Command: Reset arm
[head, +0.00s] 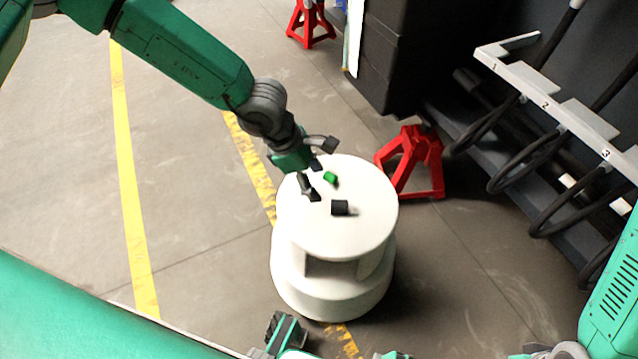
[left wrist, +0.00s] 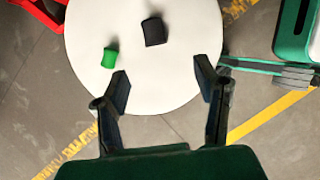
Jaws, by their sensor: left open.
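My left gripper (head: 320,167) reaches in from the upper left, over the round white stool (head: 372,228). It is open, with its two dark fingers spread and nothing between them; the left wrist view shows the same open fingers (left wrist: 163,84). A small green block (head: 330,177) and a small black block (head: 340,208) lie apart on the stool top. In the left wrist view, the green block (left wrist: 110,57) and black block (left wrist: 154,31) lie beyond the fingertips.
A red jack stand (head: 412,160) stands just behind the stool, another (head: 311,22) farther back. A grey numbered rack (head: 545,103) with black hoops lines the right side, beside a dark cabinet (head: 385,50). The floor left of the stool, with yellow lines (head: 128,190), is clear.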

